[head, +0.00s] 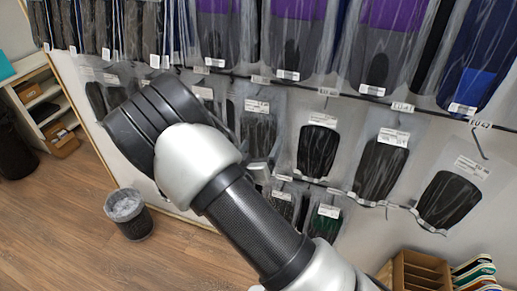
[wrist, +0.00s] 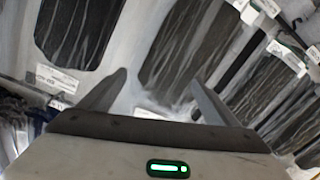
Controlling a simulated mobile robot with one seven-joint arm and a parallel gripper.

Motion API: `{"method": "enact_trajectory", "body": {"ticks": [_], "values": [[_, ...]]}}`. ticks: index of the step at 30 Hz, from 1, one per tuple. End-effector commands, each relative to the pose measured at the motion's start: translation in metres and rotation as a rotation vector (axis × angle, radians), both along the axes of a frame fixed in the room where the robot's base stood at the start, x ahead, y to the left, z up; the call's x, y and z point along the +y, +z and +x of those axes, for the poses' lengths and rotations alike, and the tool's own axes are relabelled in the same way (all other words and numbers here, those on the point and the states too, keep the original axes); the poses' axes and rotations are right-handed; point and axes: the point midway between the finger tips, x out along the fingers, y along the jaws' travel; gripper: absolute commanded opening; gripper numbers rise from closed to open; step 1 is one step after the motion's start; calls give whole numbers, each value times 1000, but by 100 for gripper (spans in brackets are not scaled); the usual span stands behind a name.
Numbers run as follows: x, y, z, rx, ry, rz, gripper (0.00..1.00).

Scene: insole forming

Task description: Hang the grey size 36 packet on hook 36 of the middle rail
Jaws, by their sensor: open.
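In the wrist view my gripper (wrist: 158,78) is open, its two fingers apart, with a clear packet holding a dark grey insole (wrist: 190,45) behind and between them. I cannot tell whether the fingers touch it. Another packet with a dark insole (wrist: 80,28) shows at upper left. In the head view a rail (head: 295,87) with small size tags crosses the wall, and packets with dark insoles (head: 317,150) hang below it. I cannot read which packet or hook is 36.
Packets with purple and grey sheets (head: 297,45) hang along the top. A lower rail with packets (head: 328,222) runs below. A waste bin (head: 130,215) stands on the wooden floor, a shelf unit (head: 45,98) at left, and a brown divided box (head: 420,272) at bottom right.

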Motion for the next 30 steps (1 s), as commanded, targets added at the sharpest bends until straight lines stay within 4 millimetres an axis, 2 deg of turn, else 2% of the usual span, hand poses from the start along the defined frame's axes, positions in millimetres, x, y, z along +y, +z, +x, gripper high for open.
{"method": "enact_trajectory", "body": {"ticks": [4,7,21,25,30], "values": [[5,0,-10,2,3,1,84],[10,3,-26,1,3,1,84],[44,16,-131,-1,5,1,84],[49,18,-150,0,3,1,84],[53,19,-162,-1,1,1,84]]}}
